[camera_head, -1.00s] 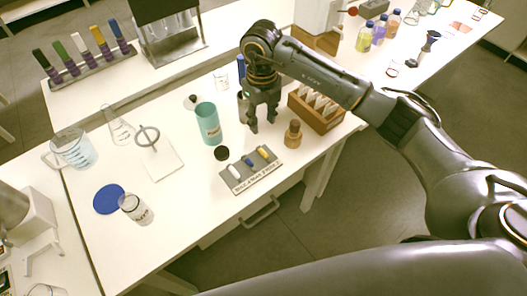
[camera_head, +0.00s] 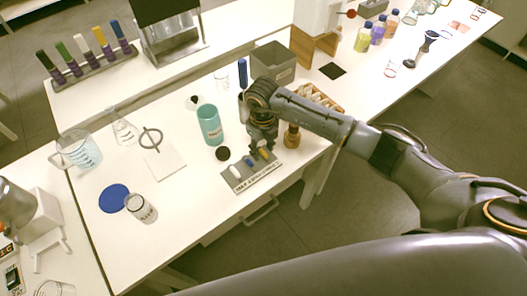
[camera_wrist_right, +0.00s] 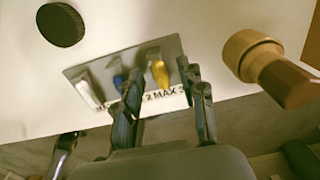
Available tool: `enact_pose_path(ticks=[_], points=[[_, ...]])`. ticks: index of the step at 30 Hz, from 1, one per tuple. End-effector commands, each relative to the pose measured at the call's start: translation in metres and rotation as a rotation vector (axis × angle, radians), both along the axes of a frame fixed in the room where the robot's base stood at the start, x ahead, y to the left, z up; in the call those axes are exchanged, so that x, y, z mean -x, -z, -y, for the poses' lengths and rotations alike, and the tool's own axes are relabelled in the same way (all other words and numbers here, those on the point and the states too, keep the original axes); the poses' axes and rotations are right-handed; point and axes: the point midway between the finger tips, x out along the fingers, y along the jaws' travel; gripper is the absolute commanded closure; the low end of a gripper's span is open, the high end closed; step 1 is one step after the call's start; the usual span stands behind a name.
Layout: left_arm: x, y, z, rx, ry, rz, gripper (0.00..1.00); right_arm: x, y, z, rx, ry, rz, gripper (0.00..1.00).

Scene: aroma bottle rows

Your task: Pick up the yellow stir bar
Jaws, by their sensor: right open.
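The yellow stir bar (camera_head: 264,154) lies in a small grey holder (camera_head: 242,187), at the right end of a row with a blue and a white bar. In the right wrist view the yellow stir bar (camera_wrist_right: 160,74) shows clearly, between the lines of the fingers. My right gripper (camera_head: 262,148) is open just above the holder's right end, partly covering the row in the head view. My left gripper is not in view.
A brown bottle (camera_head: 292,136) stands close right of the gripper. A teal cylinder (camera_head: 210,125) and black disc (camera_head: 222,154) are to the left. A wooden rack (camera_head: 325,98) and grey bin (camera_head: 274,62) stand behind.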

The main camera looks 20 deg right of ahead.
Motion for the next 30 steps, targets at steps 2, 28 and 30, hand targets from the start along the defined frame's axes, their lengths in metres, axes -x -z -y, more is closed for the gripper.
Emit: enact_pose_path(ticks=[2, 28, 30], points=[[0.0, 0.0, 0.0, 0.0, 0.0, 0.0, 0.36, 0.0, 0.0, 0.0, 0.0, 0.0, 0.0, 0.6], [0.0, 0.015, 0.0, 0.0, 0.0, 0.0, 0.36, -0.002, -0.024, 0.0, -0.001, -0.002, 0.006, 1.0], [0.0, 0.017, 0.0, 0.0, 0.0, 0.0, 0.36, 0.004, -0.037, -0.003, -0.002, -0.004, 0.005, 1.0]])
